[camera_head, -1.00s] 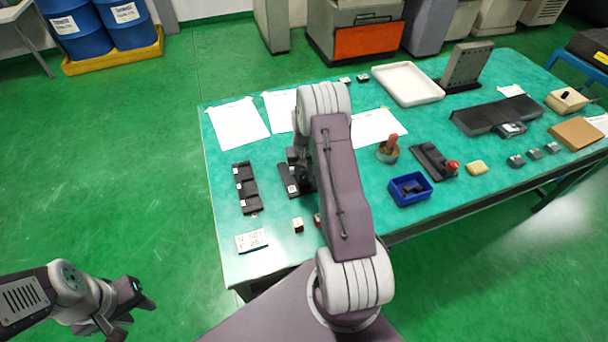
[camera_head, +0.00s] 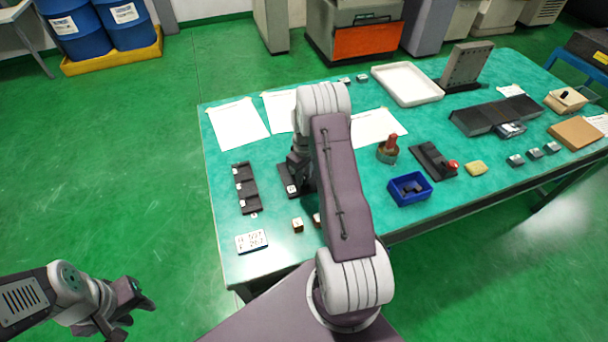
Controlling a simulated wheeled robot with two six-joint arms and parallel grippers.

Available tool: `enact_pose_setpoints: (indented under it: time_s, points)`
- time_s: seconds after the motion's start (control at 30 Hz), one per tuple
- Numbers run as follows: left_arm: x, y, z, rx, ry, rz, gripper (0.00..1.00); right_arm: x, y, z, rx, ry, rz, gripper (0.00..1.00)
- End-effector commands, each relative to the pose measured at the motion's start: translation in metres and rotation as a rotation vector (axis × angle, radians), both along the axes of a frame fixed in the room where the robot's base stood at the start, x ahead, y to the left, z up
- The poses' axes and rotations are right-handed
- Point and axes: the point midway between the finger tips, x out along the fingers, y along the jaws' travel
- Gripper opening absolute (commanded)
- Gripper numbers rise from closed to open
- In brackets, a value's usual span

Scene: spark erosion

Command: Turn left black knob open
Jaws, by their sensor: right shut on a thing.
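A black block (camera_head: 284,181) with a small white label lies left of centre on the green table, partly hidden by my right arm. My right gripper (camera_head: 303,182) is down at this block, shut on what looks like its black knob. My arm and the gripper itself cover most of the knob, so its angle cannot be told. My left gripper (camera_head: 130,314) is open and empty over the floor, left of the table and away from the block.
A black rack (camera_head: 245,190) and a white readout plate (camera_head: 251,241) lie left of the block. Small cubes (camera_head: 297,224) lie in front.

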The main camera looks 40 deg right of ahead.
Motion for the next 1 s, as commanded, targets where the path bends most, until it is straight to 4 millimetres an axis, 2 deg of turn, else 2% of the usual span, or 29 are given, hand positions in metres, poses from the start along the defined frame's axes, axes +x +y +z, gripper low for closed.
enact_pose_setpoints:
  time_s: [0.5, 0.53, 0.6, 0.87, 1.0]
  points:
    - [0.0, 0.0, 0.0, 0.0, 0.0, 0.0, 0.36, 0.004, -0.002, 0.003, -0.007, -0.013, 0.017, 0.0]
    - [0.0, 0.0, 0.0, 0.0, 0.0, 0.0, 0.36, 0.004, -0.002, 0.003, -0.007, -0.013, 0.017, 0.39]
    - [0.0, 0.0, 0.001, 0.0, 0.0, 0.0, 0.36, 0.004, -0.002, 0.003, -0.005, -0.011, 0.017, 0.52]
    - [0.0, 0.0, 0.0, 0.0, 0.0, 0.0, 0.36, 0.002, -0.001, 0.001, -0.002, -0.005, 0.016, 0.52]
    - [0.0, 0.0, -0.003, 0.0, 0.0, 0.0, 0.36, 0.003, -0.001, 0.015, -0.005, -0.009, 0.016, 0.52]
